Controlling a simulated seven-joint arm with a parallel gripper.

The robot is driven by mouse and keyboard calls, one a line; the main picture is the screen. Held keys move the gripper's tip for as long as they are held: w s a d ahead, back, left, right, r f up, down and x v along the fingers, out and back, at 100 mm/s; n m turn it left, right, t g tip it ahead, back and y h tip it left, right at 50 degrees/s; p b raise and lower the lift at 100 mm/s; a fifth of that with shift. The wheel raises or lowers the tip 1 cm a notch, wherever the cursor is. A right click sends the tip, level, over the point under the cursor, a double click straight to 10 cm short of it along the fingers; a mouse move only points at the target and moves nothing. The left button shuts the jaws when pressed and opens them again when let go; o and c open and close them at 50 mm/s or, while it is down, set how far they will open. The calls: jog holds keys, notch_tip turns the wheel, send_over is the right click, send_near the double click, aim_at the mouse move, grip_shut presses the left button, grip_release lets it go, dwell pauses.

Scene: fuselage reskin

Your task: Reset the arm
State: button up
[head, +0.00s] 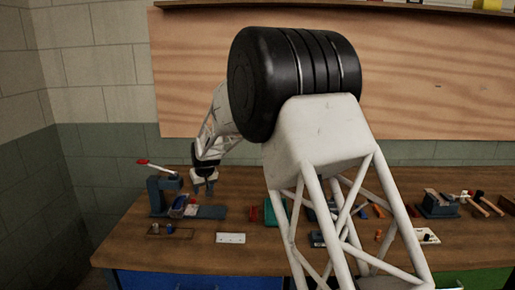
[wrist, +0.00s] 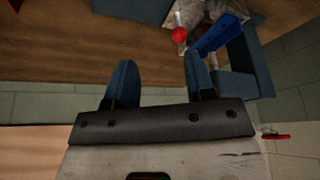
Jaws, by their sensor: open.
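My gripper (head: 204,187) hangs over the left part of the workbench in the head view, just right of a blue-grey bench press with a red-tipped lever (head: 157,165). In the wrist view my gripper (wrist: 160,80) has its two blue fingers spread apart with nothing between them. Past the fingers I see the brown bench top (wrist: 60,55). A red ball-shaped knob (wrist: 179,35) and a blue part (wrist: 222,36) lie beyond the right finger. My arm's large black joint and white lattice link hide the middle of the bench in the head view.
The workbench (head: 125,245) carries a white plate (head: 230,238), a vise (head: 438,204) and hammers (head: 484,204) at the right. Several small parts lie in the middle. A wooden panel (head: 440,80) and a shelf (head: 400,8) stand behind. A tiled wall (head: 100,60) is at the left.

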jog(key=s+d+r+m, duration=0.1)
jog(key=s+d+r, duration=0.4)
jog(key=s+d, duration=0.4)
jog(key=s+d+r+m+h, duration=0.1)
jog(key=s+d+r, duration=0.5)
jog(key=s+d, duration=0.3)
jog(key=s+d+r+m, duration=0.1)
jog(key=s+d+r, duration=0.4)
jog(key=s+d, duration=0.4)
jog(key=s+d+f+m, duration=0.1)
jog(key=s+d, duration=0.4)
jog(key=s, duration=0.5)
jog(key=s+d+f+m+h, duration=0.1)
jog(key=s+d, duration=0.4)
jog(key=s, duration=0.6)
jog(key=s+d+f+m+g, duration=0.1)
jog(key=s+d, duration=0.4)
jog(key=s, duration=0.5)
jog(key=shift+s+f+h, duration=0.3)
jog(key=shift+f, duration=0.3)
